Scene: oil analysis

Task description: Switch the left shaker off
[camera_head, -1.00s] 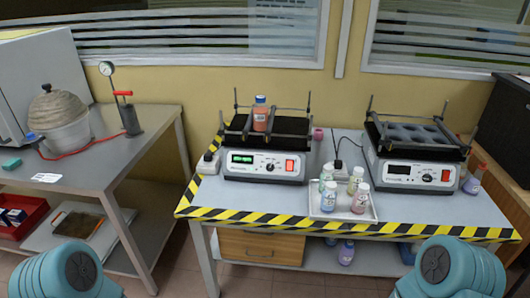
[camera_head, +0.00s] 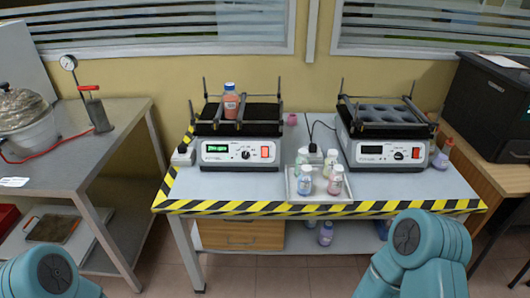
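The left shaker (camera_head: 241,140) stands on the grey table with the yellow-black striped edge. Its green display is lit, and a red rocker switch (camera_head: 265,152) sits at the right of its front panel, beside a black knob (camera_head: 246,155). A bottle of orange-red liquid (camera_head: 231,101) stands upright on its black platform. The right shaker (camera_head: 386,143) has a dark display and an empty platform with round recesses. My two arms show only as teal links at the bottom left and bottom right. Both grippers are out of the picture.
A white tray (camera_head: 337,198) with several small bottles stands at the table's front, right of the left shaker. A side table (camera_head: 90,150) with a pump stands left, and a black box (camera_head: 492,105) right.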

